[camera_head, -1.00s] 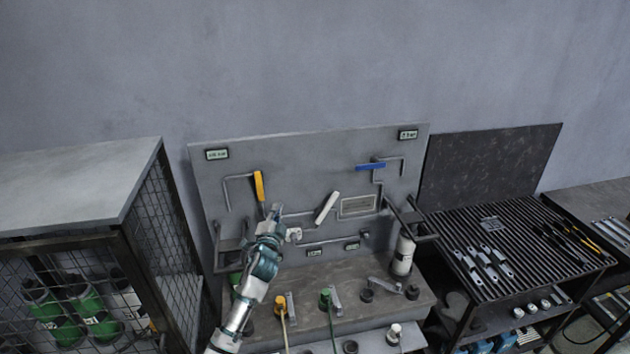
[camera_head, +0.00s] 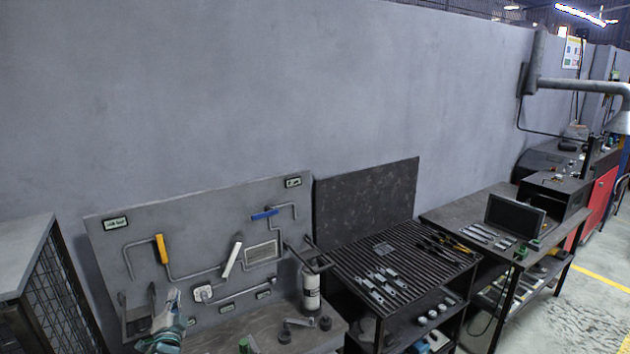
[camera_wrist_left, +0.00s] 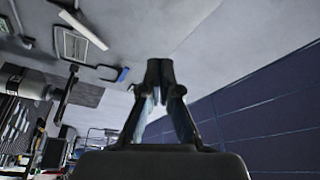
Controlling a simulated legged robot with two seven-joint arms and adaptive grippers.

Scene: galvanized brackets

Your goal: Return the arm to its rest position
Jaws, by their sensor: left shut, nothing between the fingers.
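My left gripper (camera_head: 171,300) shows at the lower left of the head view, in front of the grey panel (camera_head: 205,200). In the left wrist view its two dark fingers (camera_wrist_left: 160,70) meet at the tips, with nothing between them. The panel carries a yellow handle (camera_head: 161,249), a white handle (camera_head: 232,260) and a blue handle (camera_head: 265,215) on grey pipes. The white and blue handles also show at the upper left of the left wrist view, apart from the fingers. My right gripper is not in view.
A wire-mesh cage (camera_head: 60,290) stands at the left. A slatted table (camera_head: 350,262) with metal brackets (camera_head: 382,287) and tools stands right of the panel. A white cylinder (camera_head: 311,289) stands at the panel's right end. A workbench with a dark screen (camera_head: 514,215) is farther right.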

